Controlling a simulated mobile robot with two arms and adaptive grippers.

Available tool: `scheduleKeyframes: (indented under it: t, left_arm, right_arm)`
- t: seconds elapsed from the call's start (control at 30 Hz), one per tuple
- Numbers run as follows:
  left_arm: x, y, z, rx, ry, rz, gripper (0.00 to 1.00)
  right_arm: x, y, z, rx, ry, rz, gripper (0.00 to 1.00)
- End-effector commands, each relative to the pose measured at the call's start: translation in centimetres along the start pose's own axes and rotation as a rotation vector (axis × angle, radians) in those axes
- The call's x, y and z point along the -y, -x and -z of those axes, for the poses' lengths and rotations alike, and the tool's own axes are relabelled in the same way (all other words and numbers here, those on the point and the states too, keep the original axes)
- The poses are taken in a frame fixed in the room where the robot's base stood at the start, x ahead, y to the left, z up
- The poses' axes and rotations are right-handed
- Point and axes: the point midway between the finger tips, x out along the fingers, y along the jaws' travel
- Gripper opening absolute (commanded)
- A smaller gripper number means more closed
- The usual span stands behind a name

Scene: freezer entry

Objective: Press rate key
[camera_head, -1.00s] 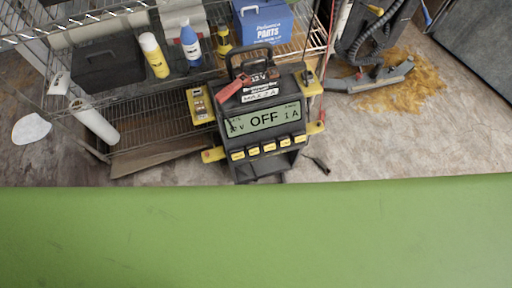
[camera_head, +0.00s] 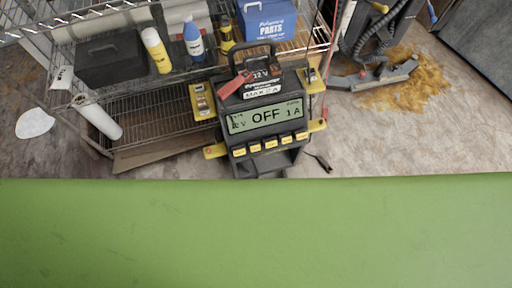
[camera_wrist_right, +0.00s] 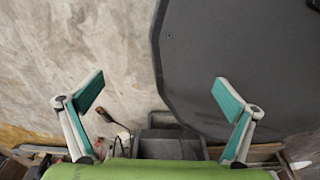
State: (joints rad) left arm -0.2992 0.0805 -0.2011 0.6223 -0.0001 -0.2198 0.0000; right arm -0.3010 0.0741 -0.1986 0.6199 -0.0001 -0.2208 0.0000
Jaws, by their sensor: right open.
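The battery charger (camera_head: 262,110) stands upright in the middle of the head view, in front of the wire shelf. Its screen (camera_head: 265,116) reads OFF with "1 A" at the right. A row of several small yellow keys (camera_head: 270,146) lies below the screen; their labels are too small to read, so I cannot tell which is the rate key. In the right wrist view, my right gripper (camera_wrist_right: 158,95) is open and empty, its teal-padded fingers wide apart. Neither gripper shows in the head view.
A green surface (camera_head: 256,235) fills the front of the head view. The wire shelf (camera_head: 150,115) holds a black case (camera_head: 110,60), bottles and a blue parts box (camera_head: 266,21). A floor tool (camera_head: 375,77) lies on stained floor at the right.

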Motion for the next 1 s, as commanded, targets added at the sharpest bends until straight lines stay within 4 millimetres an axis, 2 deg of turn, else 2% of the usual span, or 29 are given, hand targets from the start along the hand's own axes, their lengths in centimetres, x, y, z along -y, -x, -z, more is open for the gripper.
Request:
scheduleKeyframes:
  t: [0.07, 0.17, 0.4, 0.47, 1.0]
  left_arm:
    - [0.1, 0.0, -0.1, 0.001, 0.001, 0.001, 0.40]
    - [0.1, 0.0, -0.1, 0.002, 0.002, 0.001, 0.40]
    - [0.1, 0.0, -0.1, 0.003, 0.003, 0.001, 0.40]
    - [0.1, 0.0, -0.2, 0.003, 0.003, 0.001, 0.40]
    - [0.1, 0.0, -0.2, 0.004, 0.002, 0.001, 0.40]
  right_arm:
    - [0.3, 0.0, 0.1, -0.001, 0.001, 0.004, 1.00]
    - [0.4, 0.0, 0.1, -0.001, 0.002, 0.004, 0.77]
    - [0.0, 0.0, 0.0, 0.000, 0.004, 0.000, 0.14]
    - [-0.2, 0.0, 0.0, 0.000, 0.004, -0.002, 0.00]
    - [-0.7, 0.0, -0.1, 0.000, 0.004, -0.007, 0.00]
